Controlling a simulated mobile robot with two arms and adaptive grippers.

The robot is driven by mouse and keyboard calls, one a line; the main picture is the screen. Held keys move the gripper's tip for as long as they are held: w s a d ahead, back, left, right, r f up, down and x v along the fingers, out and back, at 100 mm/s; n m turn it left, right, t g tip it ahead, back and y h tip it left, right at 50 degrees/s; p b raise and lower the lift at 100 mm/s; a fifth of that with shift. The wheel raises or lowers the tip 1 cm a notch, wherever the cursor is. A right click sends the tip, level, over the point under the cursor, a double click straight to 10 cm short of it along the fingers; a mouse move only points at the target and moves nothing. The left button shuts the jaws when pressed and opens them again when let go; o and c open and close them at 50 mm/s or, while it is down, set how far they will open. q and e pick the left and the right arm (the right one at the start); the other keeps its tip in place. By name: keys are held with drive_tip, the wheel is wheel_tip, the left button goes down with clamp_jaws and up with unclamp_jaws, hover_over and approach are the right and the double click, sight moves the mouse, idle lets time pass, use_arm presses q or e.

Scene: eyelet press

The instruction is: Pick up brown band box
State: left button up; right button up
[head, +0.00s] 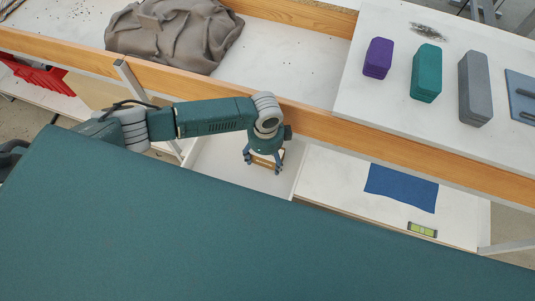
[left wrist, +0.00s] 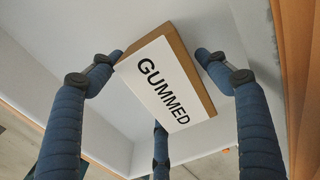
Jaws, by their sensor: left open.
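The brown band box (left wrist: 166,84) has brown sides and a white face printed "GUMMED". In the left wrist view it lies between the spread fingers of my left gripper (left wrist: 159,82). The upper two fingertips are close to its ends and the third is near its lower edge; I cannot tell whether any touch. In the head view my left gripper (head: 264,162) points down into a white compartment below the wooden rail, over the box (head: 267,160), which is mostly hidden. The left gripper is open. My right gripper is in neither view.
A wooden rail (head: 400,145) runs just behind my left gripper. Purple (head: 377,58), green (head: 426,73) and grey (head: 475,88) blocks stand on the upper surface, with a grey cloth (head: 175,35) at left. A blue cloth (head: 402,187) and a green-faced item (head: 423,230) lie right of the compartment.

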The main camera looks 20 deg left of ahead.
use_arm(q)
drive_tip(key=c, duration=1)
drive_tip(key=shift+c, duration=0.2)
